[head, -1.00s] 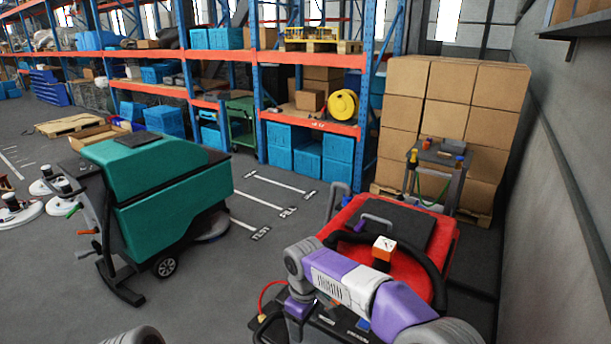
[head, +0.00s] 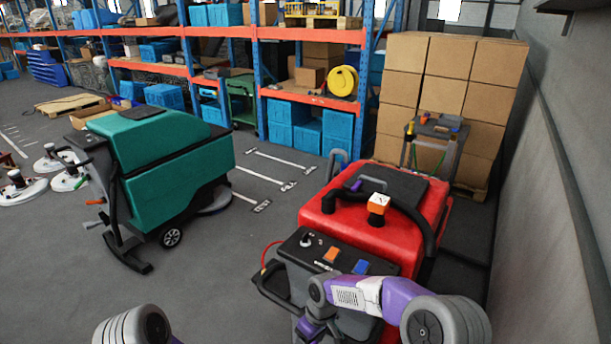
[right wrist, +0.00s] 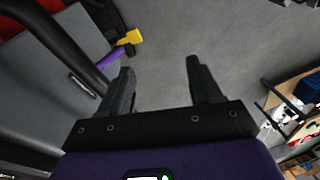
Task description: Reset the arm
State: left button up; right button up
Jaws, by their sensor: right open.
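My right arm (head: 375,295) reaches in from the lower right of the head view, bent in front of the red scrubber (head: 400,205). Its wrist points down beside the scrubber's dark control panel (head: 335,255); its fingertips are hidden there. In the right wrist view my right gripper (right wrist: 158,80) is open, its two black fingers apart with only grey floor between them. A grey panel with a black tube (right wrist: 60,45) is left of the fingers, and a purple and yellow part (right wrist: 122,48) lies beyond the left finger. My left gripper is not in view.
A teal scrubber (head: 165,170) stands at the left on open grey floor. Behind are shelves with blue crates (head: 295,140). Stacked cartons (head: 450,80) and a small cart (head: 437,135) stand behind the red scrubber. A wall (head: 570,170) closes the right side.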

jog(key=s+d+f+m+y+b, duration=0.15)
jog(key=s+f, duration=0.25)
jog(key=f, duration=0.4)
jog(key=s+d+f+m+b, duration=0.2)
jog(key=s+f+m, duration=0.1)
jog(key=f, duration=0.5)
jog(key=s+d+f+m+b, duration=0.2)
jog(key=s+f+m, duration=0.1)
jog(key=s+f, duration=0.2)
jog(key=s+d+f+m+t+b, duration=0.1)
jog(key=s+d+f+m+b, duration=0.1)
jog(key=s, duration=0.7)
notch_tip(320, 180, down, 4)
jog(key=shift+d+r+m, duration=0.2)
jog(key=shift+d+m, duration=0.35)
jog(key=shift+m, duration=0.5)
jog(key=shift+w+y, duration=0.1)
jog(key=shift+y, duration=0.15)
